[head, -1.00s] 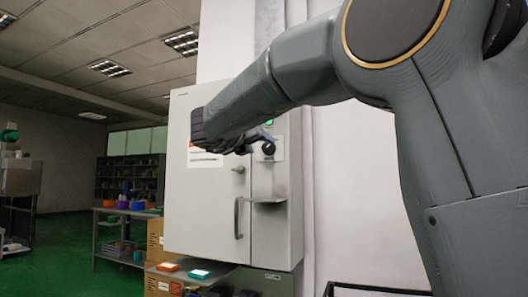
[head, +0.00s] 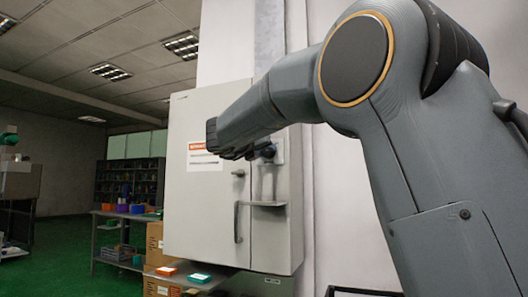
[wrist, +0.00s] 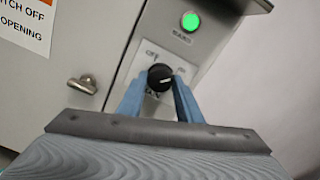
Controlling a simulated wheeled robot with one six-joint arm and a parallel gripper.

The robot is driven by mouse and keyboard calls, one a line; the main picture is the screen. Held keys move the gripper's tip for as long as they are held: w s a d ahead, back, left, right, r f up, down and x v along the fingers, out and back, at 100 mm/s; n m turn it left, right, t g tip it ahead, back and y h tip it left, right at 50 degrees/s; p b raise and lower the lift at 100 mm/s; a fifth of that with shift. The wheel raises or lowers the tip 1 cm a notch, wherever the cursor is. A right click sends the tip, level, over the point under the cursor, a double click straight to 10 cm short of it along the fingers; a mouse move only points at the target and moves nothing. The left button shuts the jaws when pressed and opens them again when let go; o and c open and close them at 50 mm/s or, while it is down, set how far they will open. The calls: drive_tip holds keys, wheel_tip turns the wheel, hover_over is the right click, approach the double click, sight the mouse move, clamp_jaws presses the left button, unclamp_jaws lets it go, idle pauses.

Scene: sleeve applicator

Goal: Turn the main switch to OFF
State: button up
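The main switch is a round black knob (wrist: 160,77) on a pale plate (wrist: 150,107) in the wrist view. Its plate reads OFF at upper left and a blurred word at upper right. A light mark on the knob points to the right. My gripper (wrist: 160,78) has one blue-grey finger on each side of the knob, with narrow gaps; firm contact does not show. In the head view the knob (head: 268,152) is at the right of the cabinet front, and my gripper (head: 245,152) is close to it, its fingers partly hidden by my wrist.
A green lamp (wrist: 190,21) glows above the switch. The cabinet (head: 200,215) has a door handle (head: 237,222), a latch (wrist: 83,84) and a warning label (wrist: 28,24).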

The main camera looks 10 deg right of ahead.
drive_tip(key=shift+r+n+p, duration=0.1)
drive_tip(key=shift+n+p, duration=0.3)
drive_tip(key=shift+p, duration=0.2)
drive_tip(key=n+p, duration=1.7)
drive_tip(key=p, duration=0.4)
drive_tip(key=shift+p, duration=0.45)
drive_tip(key=o, duration=1)
drive_tip(key=shift+o, duration=0.2)
